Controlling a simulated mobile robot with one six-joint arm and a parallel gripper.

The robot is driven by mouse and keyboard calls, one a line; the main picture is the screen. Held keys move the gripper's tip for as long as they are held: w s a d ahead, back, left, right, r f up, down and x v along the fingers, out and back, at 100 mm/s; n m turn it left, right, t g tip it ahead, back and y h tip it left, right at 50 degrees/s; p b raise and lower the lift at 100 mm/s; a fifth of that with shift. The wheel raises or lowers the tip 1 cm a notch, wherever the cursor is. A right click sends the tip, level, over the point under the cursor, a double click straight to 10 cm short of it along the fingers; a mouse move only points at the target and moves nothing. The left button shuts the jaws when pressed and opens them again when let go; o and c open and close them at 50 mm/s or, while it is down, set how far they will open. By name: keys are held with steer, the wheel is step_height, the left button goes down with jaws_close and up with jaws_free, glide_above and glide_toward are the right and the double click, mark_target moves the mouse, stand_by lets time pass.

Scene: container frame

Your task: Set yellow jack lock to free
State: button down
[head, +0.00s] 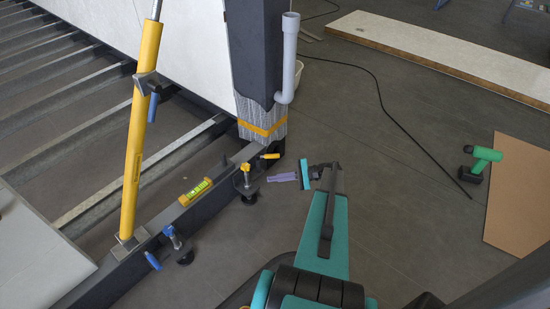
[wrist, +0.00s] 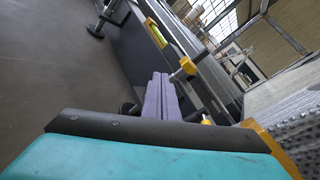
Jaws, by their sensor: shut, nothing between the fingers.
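The yellow jack (head: 246,183) is clamped on the dark frame beam near the corner post. It has a small yellow knob (head: 245,167) on top and a yellow handle (head: 270,156) pointing right. In the wrist view a yellow knob (wrist: 187,66) shows just right of the fingertips, and another yellow part (wrist: 207,120) lies lower right. My gripper (head: 269,178) has its purple fingers shut and empty, pointing left at the jack from the right, a little short of it in the head view. It also shows in the wrist view (wrist: 160,76). Contact cannot be told. The lock's marking is not readable.
A blue-handled jack (head: 178,243), a spirit level (head: 195,191) and a slanted yellow prop (head: 139,130) stand along the beam. The dark post (head: 257,50) with a grey pipe (head: 289,65) rises behind. A green drill (head: 481,162) lies right. A cable crosses the floor.

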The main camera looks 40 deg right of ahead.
steer(key=s+d+n+g+h, duration=0.15)
steer(key=n+h, duration=0.25)
steer(key=n, duration=0.7)
steer(key=s+d+n+g+h, duration=0.1)
steer(key=d+n+g+h, duration=0.3)
steer(key=n, duration=0.8)
step_height(320, 180, up, 11)
steer(key=w+n+t+h+p, duration=0.1)
steer(key=w+n+t+h, duration=0.1)
steer(key=n, duration=0.3)
steer(key=shift+f+h, duration=0.2)
steer(key=shift+h, duration=0.7)
